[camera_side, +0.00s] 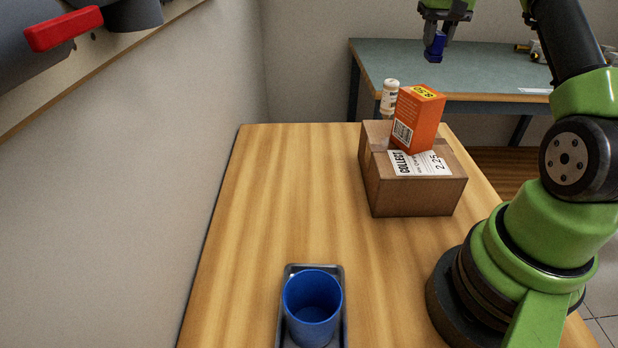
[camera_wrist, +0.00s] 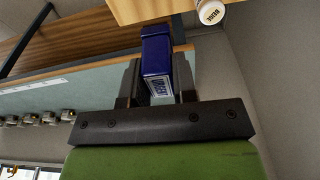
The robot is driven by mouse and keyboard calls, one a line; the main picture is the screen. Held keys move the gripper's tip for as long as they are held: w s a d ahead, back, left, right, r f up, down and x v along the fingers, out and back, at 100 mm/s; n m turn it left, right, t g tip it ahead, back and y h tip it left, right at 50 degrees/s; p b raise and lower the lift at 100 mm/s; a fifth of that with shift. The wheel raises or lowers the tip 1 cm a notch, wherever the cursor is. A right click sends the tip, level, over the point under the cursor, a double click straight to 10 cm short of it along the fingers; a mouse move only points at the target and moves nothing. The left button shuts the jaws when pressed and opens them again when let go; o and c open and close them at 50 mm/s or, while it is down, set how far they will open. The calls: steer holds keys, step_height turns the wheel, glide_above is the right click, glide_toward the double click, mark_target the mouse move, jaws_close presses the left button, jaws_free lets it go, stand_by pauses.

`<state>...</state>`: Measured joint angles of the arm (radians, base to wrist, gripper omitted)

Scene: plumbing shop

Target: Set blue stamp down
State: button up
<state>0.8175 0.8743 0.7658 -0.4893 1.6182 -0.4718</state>
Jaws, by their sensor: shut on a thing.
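The blue stamp (camera_side: 436,46) is held in my gripper (camera_side: 437,28), high in the air at the top right of the side view. In the wrist view the blue stamp (camera_wrist: 158,62) sits between the two dark fingers of my gripper (camera_wrist: 157,82), with pale lettering on one face. My gripper is shut on it. The stamp touches no surface and appears above and behind the cardboard box in the side view.
A cardboard box (camera_side: 410,196) stands on the wooden table (camera_side: 285,200) with an orange box (camera_side: 419,118) on top. A white bottle (camera_side: 390,96) is behind. A blue cup (camera_side: 313,305) stands on a metal tray (camera_side: 303,267) in front. The table's left and middle are clear.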

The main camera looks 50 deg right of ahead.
steer(key=w+a+n, duration=0.2)
steer(key=w+a, duration=0.1)
steer(key=a, duration=0.7)
steer(key=w+a+n, duration=0.3)
steer(key=w+a, duration=0.1)
steer(key=a, duration=0.6)
steer(key=s+a+n+y, duration=0.1)
steer(key=s+a+n, duration=0.15)
steer(key=a, duration=0.65)
steer(key=s+a+n, duration=0.2)
steer(key=s+a, duration=0.1)
steer(key=a, duration=0.5)
steer(key=shift+t, duration=0.4)
steer(key=shift+s+a+f, duration=0.1)
steer(key=shift+a+f, duration=0.05)
steer(key=shift+f, duration=5.2)
steer(key=shift+s+a+f, duration=0.1)
steer(key=shift+f, duration=5.25)
